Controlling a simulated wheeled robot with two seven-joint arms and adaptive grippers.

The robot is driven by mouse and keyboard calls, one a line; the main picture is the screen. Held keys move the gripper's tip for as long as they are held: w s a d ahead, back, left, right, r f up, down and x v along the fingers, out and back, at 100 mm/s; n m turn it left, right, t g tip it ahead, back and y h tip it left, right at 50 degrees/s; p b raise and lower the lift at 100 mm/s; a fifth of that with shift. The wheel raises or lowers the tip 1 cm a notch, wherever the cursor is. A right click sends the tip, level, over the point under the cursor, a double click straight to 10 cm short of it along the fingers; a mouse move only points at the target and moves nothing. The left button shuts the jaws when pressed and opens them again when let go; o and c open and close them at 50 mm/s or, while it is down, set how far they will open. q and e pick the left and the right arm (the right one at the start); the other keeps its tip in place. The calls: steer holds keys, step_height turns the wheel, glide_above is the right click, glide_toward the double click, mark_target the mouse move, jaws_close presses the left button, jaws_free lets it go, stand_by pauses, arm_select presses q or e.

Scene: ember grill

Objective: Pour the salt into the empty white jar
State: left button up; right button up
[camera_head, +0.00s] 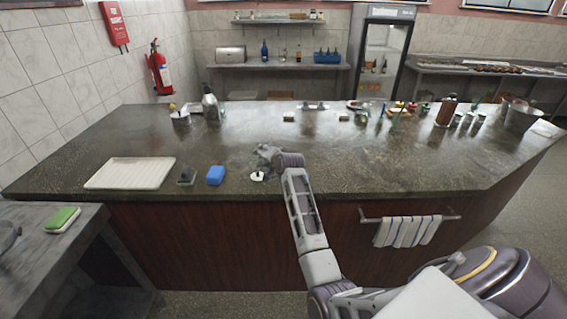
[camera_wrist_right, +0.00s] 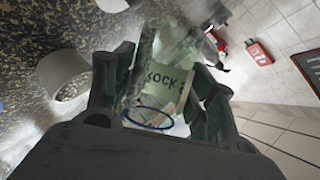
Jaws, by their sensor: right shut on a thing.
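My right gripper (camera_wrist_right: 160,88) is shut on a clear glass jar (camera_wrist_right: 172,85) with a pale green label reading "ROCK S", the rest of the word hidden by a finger. A blue ring shows at one end of this jar. The right wrist view is rolled sideways, and the held jar looks tipped over above the counter. The white jar (camera_wrist_right: 66,76) stands on the counter beside the gripper, apart from it. In the head view it seems to be the small white thing (camera_head: 257,176) just below the right gripper (camera_head: 268,155). My left gripper is not in view.
A white ribbed tray (camera_head: 131,173), a dark block (camera_head: 187,176) and a blue block (camera_head: 215,175) lie to the left on the dark counter (camera_head: 330,180). Bottles and a steel pot (camera_head: 521,118) stand at the right.

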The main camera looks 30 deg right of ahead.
steer(key=shift+r+n+p, duration=0.15)
steer(key=shift+n+p, duration=0.15)
steer(key=shift+p, duration=0.35)
steer(key=shift+d+r+n+g+h+p, duration=0.1)
steer(key=shift+n+g+h+p, duration=0.3)
steer(key=shift+p, duration=0.65)
steer(key=shift+r+n+h+p, duration=0.1)
steer(key=shift+n+h+p, duration=0.4)
steer(key=shift+p, duration=0.55)
steer(key=shift+a+n+p, duration=0.3)
steer(key=shift+w+a+n+g+h, duration=0.25)
steer(key=shift+a+n+h, duration=0.2)
steer(key=shift+h, duration=0.25)
steer(key=shift+a+f+n, duration=0.2)
steer(key=shift+n, duration=0.15)
steer(key=shift+w+a+f+n+h+b, duration=0.15)
steer(key=shift+a+n+h+b, duration=0.3)
steer(key=shift+n+h+b, duration=0.3)
steer(key=shift+w+a+r+n+g+h, duration=0.1)
steer(key=shift+a+r+n+g+h, duration=0.2)
steer(key=shift+r+n+h, duration=0.25)
steer(key=shift+r, duration=0.1)
